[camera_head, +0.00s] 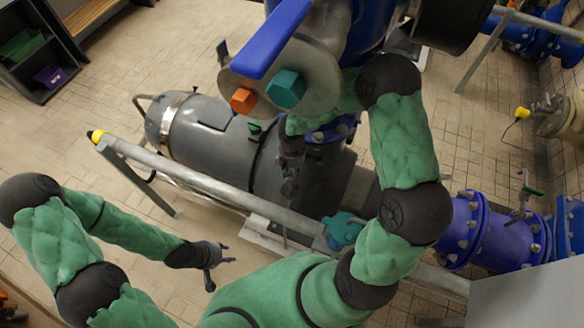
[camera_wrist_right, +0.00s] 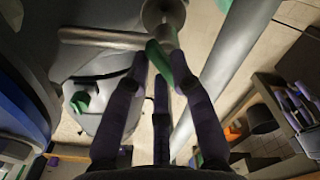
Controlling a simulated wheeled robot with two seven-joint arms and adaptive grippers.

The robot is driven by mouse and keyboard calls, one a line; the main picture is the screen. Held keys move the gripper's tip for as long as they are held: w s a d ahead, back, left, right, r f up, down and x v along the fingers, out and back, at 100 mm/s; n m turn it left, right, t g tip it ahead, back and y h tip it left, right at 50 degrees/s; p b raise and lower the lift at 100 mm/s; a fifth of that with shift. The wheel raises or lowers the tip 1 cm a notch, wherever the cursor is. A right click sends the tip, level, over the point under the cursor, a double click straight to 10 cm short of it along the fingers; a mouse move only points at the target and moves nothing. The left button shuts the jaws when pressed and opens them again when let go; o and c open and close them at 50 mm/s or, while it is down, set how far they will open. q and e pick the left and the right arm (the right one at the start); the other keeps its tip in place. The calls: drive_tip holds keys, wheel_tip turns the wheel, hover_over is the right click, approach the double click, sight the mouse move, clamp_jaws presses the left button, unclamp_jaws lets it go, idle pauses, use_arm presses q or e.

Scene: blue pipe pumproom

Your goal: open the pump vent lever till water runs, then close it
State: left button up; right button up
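The small green vent lever (camera_wrist_right: 172,68) shows in the right wrist view on a metal fitting, between the tips of my right gripper (camera_wrist_right: 160,68). The fingers stand apart, with the lever close to the right-hand finger; contact is unclear. In the head view my right gripper (camera_head: 289,160) is above the grey pump body (camera_head: 212,130), small and partly hidden by my arm. I see no running water in either view. My left gripper (camera_head: 220,268) is open and empty, low at the left of the head view, clear of the pump.
A grey rail (camera_head: 205,182) with a yellow end runs in front of the pump. Blue pipes (camera_head: 490,236) stand right. The tiled floor at left is free.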

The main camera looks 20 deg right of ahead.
drive_tip(key=shift+o, duration=0.7)
drive_tip(key=shift+r, duration=3.75)
